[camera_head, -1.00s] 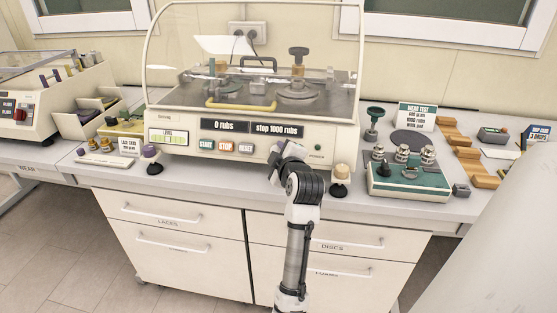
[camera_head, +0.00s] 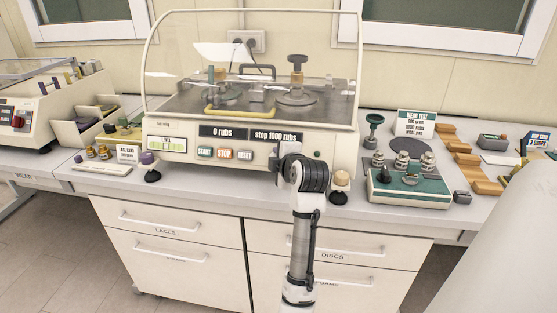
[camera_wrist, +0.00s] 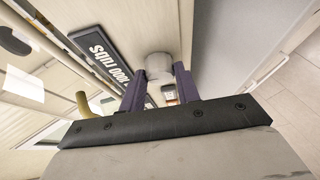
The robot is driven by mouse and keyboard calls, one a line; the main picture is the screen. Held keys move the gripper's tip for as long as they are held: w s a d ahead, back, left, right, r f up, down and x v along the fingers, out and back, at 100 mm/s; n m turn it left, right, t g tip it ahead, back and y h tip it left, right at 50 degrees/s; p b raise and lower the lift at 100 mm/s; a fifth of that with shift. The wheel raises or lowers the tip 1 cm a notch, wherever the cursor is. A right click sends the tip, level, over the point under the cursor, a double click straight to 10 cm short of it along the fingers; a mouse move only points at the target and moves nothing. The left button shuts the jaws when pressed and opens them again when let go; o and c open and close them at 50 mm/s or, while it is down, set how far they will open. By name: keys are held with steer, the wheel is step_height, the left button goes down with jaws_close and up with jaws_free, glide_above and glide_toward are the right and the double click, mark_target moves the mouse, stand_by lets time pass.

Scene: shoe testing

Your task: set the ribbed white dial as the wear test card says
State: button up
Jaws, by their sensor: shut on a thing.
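The ribbed white dial (camera_wrist: 158,64) shows in the wrist view on the machine's front panel, between the two dark fingers of my gripper (camera_wrist: 158,84). My gripper is shut on it. In the head view my arm hides the dial. The stop display (camera_head: 276,136) beside it reads "stop 1000 rubs". The counter display (camera_head: 222,132) reads "0 rubs". The wear test card (camera_head: 416,123) stands upright at the right of the machine; its small print seems to include "1000 rubs".
The START (camera_head: 204,153), STOP (camera_head: 224,154) and RESET (camera_head: 245,154) buttons lie left of my gripper. The machine's clear hood (camera_head: 250,40) is above. Drawers are below the counter.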

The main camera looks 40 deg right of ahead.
steer(key=o, duration=1)
steer(key=shift+s, duration=0.1)
steer(key=b+v, duration=0.3)
steer(key=v, duration=1)
steer(key=shift+s+a+r, duration=0.15)
steer(key=shift+s+r, duration=0.05)
steer(key=shift+s, duration=0.05)
